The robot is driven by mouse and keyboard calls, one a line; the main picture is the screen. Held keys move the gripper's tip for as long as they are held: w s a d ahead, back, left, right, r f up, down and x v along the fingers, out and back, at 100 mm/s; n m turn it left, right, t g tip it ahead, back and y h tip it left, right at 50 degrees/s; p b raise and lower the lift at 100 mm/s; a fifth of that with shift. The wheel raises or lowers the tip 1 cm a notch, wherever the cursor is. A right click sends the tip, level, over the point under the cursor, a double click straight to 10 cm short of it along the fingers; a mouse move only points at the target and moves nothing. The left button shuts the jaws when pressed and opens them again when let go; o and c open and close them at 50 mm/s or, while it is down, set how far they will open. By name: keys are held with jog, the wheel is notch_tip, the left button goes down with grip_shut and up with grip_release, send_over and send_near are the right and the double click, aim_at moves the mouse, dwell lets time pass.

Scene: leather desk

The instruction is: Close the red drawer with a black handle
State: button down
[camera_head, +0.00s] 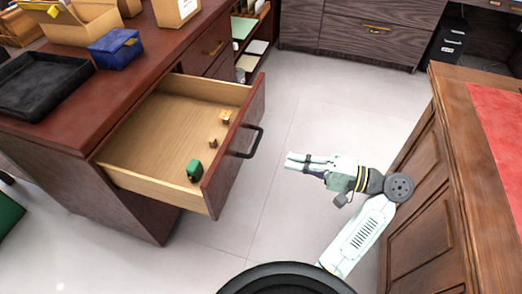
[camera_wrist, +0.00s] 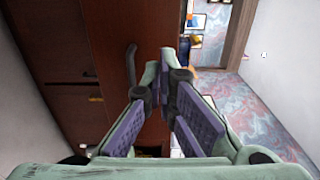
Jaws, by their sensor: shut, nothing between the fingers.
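The red-brown drawer (camera_head: 220,172) is pulled open from the desk on the left of the head view. Its black handle (camera_head: 251,142) is on the front panel, facing right. A dark handle (camera_wrist: 130,65) shows left of the fingers in the wrist view. My gripper (camera_head: 290,161) is shut and empty. It is to the right of the drawer front, pointing left toward it, apart from the handle by a small gap. The fingertips (camera_wrist: 169,66) also show in the wrist view.
Inside the drawer lie a green object (camera_head: 194,170) and small wooden blocks (camera_head: 225,117). A black tray (camera_head: 42,86) and blue box (camera_head: 115,48) are on the desktop. A wooden desk (camera_head: 437,170) stands at right. Pale floor (camera_head: 310,110) is clear between.

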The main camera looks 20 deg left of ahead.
aim_at(232, 150)
jog(key=a+p, duration=0.2)
jog(key=a, duration=1.1)
jog(key=shift+a+f+p, duration=0.1)
jog(key=shift+a+p, duration=0.2)
jog(key=shift+p, duration=0.1)
jog(key=shift+a, duration=0.1)
jog(key=shift+a, duration=0.25)
jog(key=w+a, duration=0.1)
jog(key=a, duration=3.1)
jog(key=shift+w+a, duration=0.15)
jog(key=d, duration=1.2)
jog(key=shift+s+d, duration=0.15)
jog(key=shift+s, duration=0.1)
